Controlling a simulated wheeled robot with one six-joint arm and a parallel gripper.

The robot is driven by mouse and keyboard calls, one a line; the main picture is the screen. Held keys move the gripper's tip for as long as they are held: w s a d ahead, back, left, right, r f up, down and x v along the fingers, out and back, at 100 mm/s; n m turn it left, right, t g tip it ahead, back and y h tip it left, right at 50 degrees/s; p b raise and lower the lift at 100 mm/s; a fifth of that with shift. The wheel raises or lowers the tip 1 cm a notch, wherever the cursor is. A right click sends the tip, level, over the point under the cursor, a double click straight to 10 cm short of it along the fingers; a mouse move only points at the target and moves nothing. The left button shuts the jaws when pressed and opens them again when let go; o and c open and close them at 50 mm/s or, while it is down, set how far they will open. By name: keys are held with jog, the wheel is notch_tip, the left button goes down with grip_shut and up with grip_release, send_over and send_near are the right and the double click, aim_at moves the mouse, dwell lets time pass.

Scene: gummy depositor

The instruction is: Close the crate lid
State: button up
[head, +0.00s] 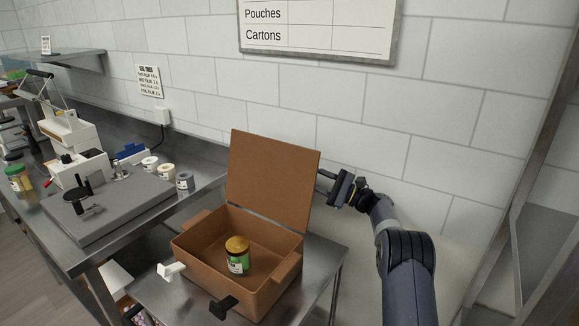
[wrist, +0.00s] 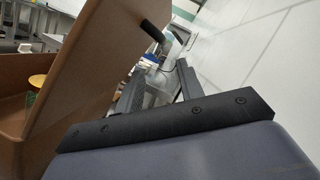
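The brown crate (head: 203,244) stands on a steel table with its lid (head: 272,180) raised, tilted slightly back from upright. A jar (head: 238,256) with a yellow cap and green label stands inside the crate. My gripper (head: 328,184) is at the right of the lid, near its right edge, on the wall side. In the wrist view, my gripper (wrist: 160,78) has its two fingers apart with nothing seen between them. The lid (wrist: 105,55) fills the left there, with a dark rod (wrist: 153,31) by its edge. Whether the gripper touches the lid is unclear.
A steel bench (head: 110,245) with a grey machine (head: 105,205) and small tubs (head: 167,171) is at the left. The tiled wall (head: 440,120) is close behind my arm.

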aim_at(284, 162)
jog(key=p+x, duration=0.1)
jog(key=x, duration=0.6)
jog(key=p+x, duration=0.1)
jog(key=x, duration=0.3)
jog(key=shift+w+r+p, duration=0.1)
jog(key=shift+r+p, duration=0.2)
jog(key=shift+p, duration=0.05)
grip_shut()
